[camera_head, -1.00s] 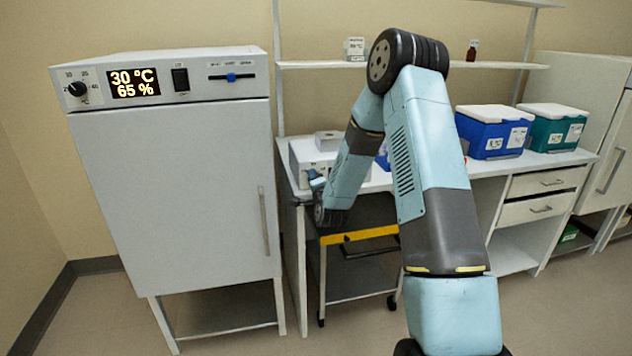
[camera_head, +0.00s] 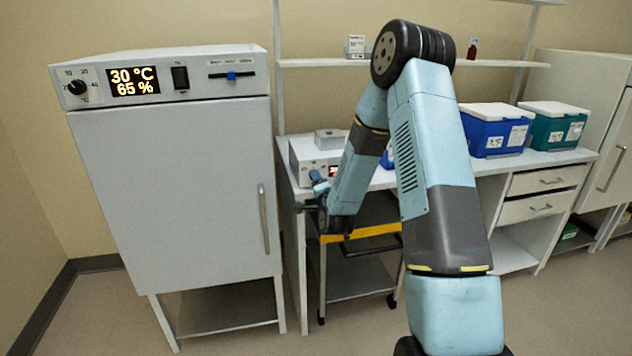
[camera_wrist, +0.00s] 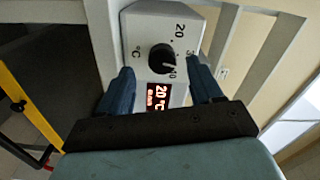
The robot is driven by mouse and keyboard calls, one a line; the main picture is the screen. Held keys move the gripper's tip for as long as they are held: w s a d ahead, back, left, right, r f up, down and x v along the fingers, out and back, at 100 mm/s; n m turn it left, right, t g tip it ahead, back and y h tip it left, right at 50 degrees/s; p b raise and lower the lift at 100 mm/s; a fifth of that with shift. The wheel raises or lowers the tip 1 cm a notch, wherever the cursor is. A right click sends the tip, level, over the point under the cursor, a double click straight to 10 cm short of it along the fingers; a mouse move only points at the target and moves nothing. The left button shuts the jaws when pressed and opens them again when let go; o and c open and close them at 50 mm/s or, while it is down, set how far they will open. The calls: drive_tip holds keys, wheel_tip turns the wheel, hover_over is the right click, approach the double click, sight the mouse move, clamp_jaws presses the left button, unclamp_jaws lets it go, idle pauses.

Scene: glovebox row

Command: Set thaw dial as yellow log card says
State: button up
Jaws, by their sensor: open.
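A small white bench unit (camera_head: 303,158) stands at the left end of the bench. In the wrist view its front panel (camera_wrist: 144,22) shows a round black dial (camera_wrist: 162,58) with a scale marked 20 and higher numbers partly hidden, and a lit display (camera_wrist: 158,96) reading 20 °C. My gripper (camera_wrist: 163,80) is open, its two blue fingers on either side of the dial and apart from it. In the head view my gripper (camera_head: 318,186) is in front of the unit, partly hidden by my arm. I cannot make out a yellow log card.
A white cabinet (camera_head: 180,190) at left has its own black knob (camera_head: 77,87) and a display (camera_head: 134,81) reading 30 °C, 65 %. A cart with a yellow edge (camera_head: 375,232) is under the bench. Blue (camera_head: 492,135) and teal (camera_head: 553,134) boxes stand further right.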

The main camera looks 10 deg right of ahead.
drive_tip(key=s, duration=0.9)
drive_tip(key=shift+s, duration=0.3)
